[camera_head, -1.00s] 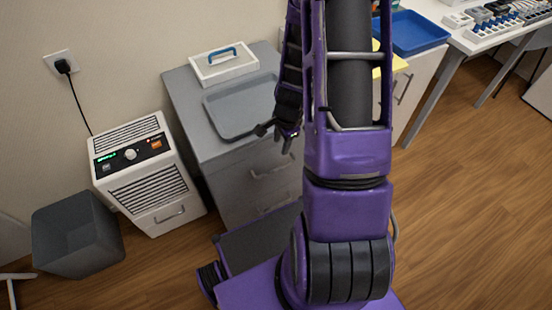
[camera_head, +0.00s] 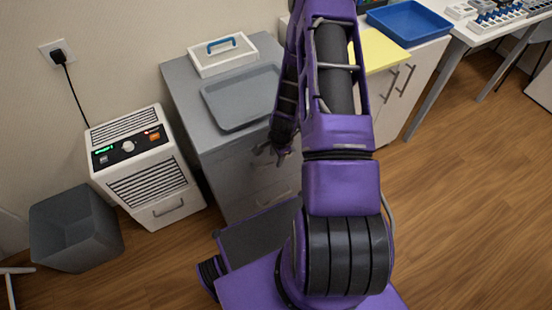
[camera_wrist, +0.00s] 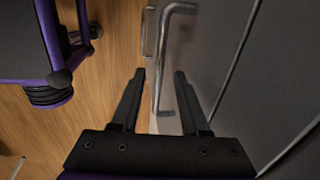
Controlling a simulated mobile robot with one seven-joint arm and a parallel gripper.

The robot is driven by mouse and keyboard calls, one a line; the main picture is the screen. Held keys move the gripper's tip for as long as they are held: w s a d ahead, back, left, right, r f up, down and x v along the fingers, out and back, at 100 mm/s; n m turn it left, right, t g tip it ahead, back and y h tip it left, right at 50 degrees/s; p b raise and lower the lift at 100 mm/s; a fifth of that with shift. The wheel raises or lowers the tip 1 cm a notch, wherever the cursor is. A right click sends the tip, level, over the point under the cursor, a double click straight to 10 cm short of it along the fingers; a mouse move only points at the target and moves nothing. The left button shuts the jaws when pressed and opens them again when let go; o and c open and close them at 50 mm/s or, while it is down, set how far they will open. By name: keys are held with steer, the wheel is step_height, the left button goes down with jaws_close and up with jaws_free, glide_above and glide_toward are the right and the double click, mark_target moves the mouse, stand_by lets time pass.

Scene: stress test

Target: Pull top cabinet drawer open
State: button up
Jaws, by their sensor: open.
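The grey cabinet (camera_head: 217,170) stands against the wall, and its drawers look shut. In the head view my gripper (camera_head: 271,152) is at the front of its upper drawer and partly hides that drawer's handle. In the wrist view my gripper (camera_wrist: 158,78) is open, with its two dark fingers apart. A metal bar handle (camera_wrist: 166,50) on the grey drawer front (camera_wrist: 225,50) runs into the space between the fingers. I cannot tell whether either finger touches it. A second handle (camera_wrist: 147,30) shows beyond it, and a lower handle (camera_head: 272,196) shows in the head view.
A grey tray (camera_head: 240,97) and a white box with a blue handle (camera_head: 222,55) stand on the cabinet. A white appliance (camera_head: 145,165) and a grey bin (camera_head: 75,228) are at left. A white cabinet (camera_head: 395,105) is at right. Wooden floor (camera_head: 470,200) is clear at right.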

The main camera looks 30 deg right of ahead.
steer(key=shift+w+f, duration=0.1)
steer(key=shift+f, duration=0.45)
jaws_close()
stand_by(1.1)
